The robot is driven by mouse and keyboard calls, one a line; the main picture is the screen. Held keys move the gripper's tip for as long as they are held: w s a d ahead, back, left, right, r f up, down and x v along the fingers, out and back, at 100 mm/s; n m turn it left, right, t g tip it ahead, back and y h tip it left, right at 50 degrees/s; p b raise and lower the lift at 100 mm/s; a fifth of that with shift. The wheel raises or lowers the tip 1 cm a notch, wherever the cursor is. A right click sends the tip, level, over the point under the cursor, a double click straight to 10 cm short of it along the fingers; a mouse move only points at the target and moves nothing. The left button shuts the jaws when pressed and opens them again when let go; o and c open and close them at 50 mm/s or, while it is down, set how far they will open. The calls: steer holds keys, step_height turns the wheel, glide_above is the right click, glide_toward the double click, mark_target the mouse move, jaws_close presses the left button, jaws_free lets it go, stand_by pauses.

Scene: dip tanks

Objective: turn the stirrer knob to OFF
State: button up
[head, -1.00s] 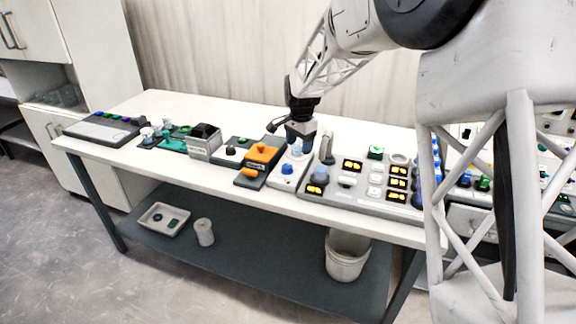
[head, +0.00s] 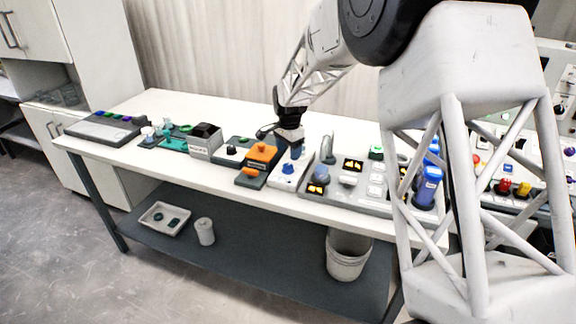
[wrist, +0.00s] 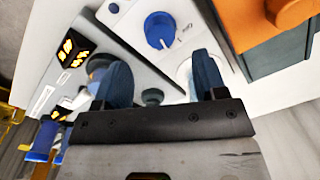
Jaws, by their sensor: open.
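A blue knob (head: 288,168) sits on a narrow white panel (head: 276,183) between the orange-topped box and the grey panel. It also shows in the wrist view as a round blue knob (wrist: 160,30) with a pale pointer mark, beyond my fingertips. Small marks beside it are too small to read, so its setting cannot be told. My gripper (head: 296,151) hangs over the far part of the white panel, behind the blue knob. In the wrist view my gripper (wrist: 162,78) is open, its two blue fingers apart with nothing held. A pale round part is partly hidden by the right finger.
The orange-topped box (head: 262,153) stands close on the left. The grey panel (head: 340,201) with lit displays and a grey upright lever (head: 327,149) is close on the right. Blue cylinders (head: 428,186) stand farther right. The back strip of the white table (head: 220,110) is clear.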

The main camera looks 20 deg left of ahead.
mark_target(288, 165)
steer(key=shift+f, duration=3.3)
steer(key=shift+c, duration=0.5)
steer(key=c, duration=0.8)
steer(key=shift+n, duration=0.4)
steer(key=n, duration=0.5)
steer(key=shift+w, duration=0.1)
steer(key=n, duration=0.6)
